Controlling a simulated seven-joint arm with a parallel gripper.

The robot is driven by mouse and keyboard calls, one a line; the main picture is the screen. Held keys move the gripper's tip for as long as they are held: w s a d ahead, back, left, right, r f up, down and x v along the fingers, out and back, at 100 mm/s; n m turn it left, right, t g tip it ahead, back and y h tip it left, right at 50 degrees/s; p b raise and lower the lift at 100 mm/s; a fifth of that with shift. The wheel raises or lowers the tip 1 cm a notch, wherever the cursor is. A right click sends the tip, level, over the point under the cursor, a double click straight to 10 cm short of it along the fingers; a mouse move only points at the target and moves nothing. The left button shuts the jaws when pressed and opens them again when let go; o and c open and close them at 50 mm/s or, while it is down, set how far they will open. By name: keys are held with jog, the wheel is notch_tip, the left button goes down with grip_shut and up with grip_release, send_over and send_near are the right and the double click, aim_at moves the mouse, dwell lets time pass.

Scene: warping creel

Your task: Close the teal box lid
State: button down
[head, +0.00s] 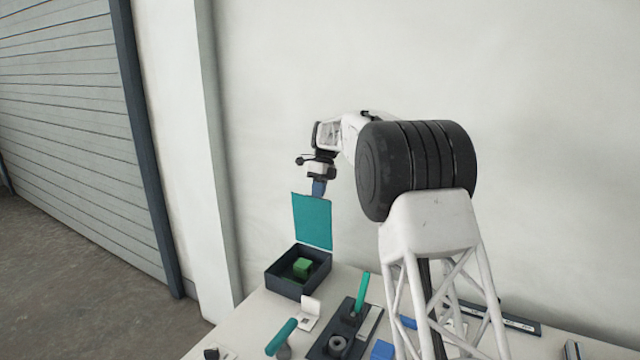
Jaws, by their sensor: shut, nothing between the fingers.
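The teal lid (312,220) stands upright, open, at the back edge of a dark box (285,284) on the table. A green block (302,267) lies inside the box. My gripper (319,190) points down at the top edge of the lid, with its blue fingers shut and nothing held. The fingertips overlap or sit just behind the lid's upper edge; I cannot tell whether they touch it.
The white table (250,320) carries a dark tray (340,335) with a teal-handled tool (362,292), another teal-handled piece (281,337), a small white stand (308,313) and a blue block (382,350). A wall rises behind.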

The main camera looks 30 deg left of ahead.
jog(key=shift+f, duration=0.25)
jog(key=shift+s, duration=0.35)
jog(key=s+f+t, duration=0.2)
jog(key=s+f, duration=0.2)
jog(key=s, duration=0.4)
jog(key=s+f+t, duration=0.3)
jog(key=s+f, duration=0.2)
jog(key=s, duration=0.4)
jog(key=shift+s+f, duration=0.6)
jog(key=shift+f, duration=1.15)
jog(key=shift+s+f, duration=0.65)
jog(key=shift+f, duration=1.1)
jog(key=shift+s+f, duration=0.6)
jog(key=shift+f, duration=1.15)
